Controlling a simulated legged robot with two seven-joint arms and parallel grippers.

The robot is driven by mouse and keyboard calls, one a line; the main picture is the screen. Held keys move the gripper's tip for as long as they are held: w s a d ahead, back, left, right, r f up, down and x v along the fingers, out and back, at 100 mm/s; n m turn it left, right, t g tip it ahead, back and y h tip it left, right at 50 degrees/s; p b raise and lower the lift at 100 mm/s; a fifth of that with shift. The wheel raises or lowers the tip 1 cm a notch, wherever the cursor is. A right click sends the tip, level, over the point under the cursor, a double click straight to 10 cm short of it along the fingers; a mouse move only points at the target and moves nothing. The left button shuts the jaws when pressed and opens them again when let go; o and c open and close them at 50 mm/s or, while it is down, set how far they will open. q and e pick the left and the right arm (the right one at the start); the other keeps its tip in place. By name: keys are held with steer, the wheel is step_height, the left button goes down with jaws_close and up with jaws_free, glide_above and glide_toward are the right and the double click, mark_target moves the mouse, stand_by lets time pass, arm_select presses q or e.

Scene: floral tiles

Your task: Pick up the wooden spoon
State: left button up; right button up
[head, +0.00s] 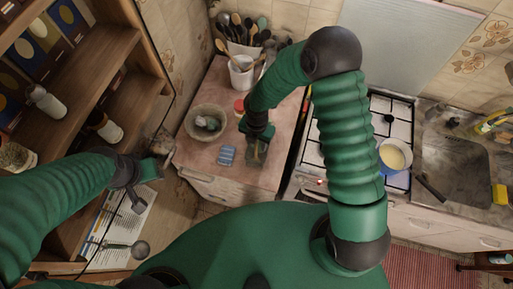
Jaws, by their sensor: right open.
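A light wooden spoon (222,46) leans out of a white cup (241,74) at the back of the counter. A second pot behind it holds several dark and wooden utensils (242,28), crowded together. My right gripper (257,150) points down over the front right of the counter, in front of the cup and apart from it. It is open, and no held object shows. My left gripper (146,184) is at the left, by the shelf and short of the counter; its finger gap is unclear.
A stone bowl (206,123), a blue sponge-like block (227,156) and a red-lidded jar (239,107) stand on the counter (190,158). A wooden shelf (138,95) rises at left. A stove with a blue pot (393,157) and a sink (455,165) are at right.

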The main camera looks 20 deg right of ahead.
steer(key=shift+f, duration=0.3)
steer(key=shift+w+f, duration=0.1)
steer(key=shift+w, duration=0.15)
steer(key=shift+c, duration=0.2)
steer(key=shift+s+a, duration=0.1)
steer(key=shift+a, duration=0.25)
jaws_close()
steer(key=shift+d, duration=0.1)
